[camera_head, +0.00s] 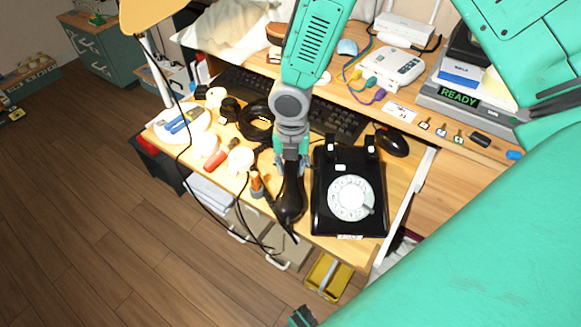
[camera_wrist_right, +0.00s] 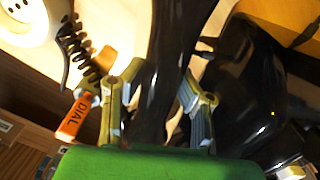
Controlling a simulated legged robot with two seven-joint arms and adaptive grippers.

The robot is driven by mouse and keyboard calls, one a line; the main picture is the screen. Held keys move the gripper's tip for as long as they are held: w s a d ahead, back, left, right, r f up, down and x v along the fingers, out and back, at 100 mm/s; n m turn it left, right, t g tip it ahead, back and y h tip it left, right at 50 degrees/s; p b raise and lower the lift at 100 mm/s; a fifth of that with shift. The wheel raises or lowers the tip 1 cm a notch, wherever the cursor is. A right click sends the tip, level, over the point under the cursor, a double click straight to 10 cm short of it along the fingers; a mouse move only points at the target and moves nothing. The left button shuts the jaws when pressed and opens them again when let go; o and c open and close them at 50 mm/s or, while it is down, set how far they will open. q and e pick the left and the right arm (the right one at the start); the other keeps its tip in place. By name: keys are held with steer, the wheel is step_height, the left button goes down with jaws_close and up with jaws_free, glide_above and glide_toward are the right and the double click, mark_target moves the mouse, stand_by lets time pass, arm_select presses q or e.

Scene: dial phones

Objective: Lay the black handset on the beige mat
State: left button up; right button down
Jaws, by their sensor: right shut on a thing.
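The black handset (camera_head: 289,202) hangs below my right gripper (camera_head: 291,163), beside the left edge of the black dial phone (camera_head: 349,190). In the right wrist view the handset (camera_wrist_right: 168,60) runs between the two fingers of my right gripper (camera_wrist_right: 160,105), which is shut on it. The phone's glossy black body (camera_wrist_right: 245,85) is close on the right there. The phone's cradle is empty. I cannot make out the beige mat in either view.
A lamp cable crosses the left side. An orange tag (camera_wrist_right: 74,117) marked DIAL and a coiled cord (camera_wrist_right: 78,48) lie close to my right gripper.

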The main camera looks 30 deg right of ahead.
mark_target(291, 164)
steer(key=shift+f, duration=0.1)
steer(key=c, duration=1.2)
jaws_free()
step_height(291, 164, up, 12)
steer(key=p, duration=0.3)
steer(key=shift+p, duration=0.3)
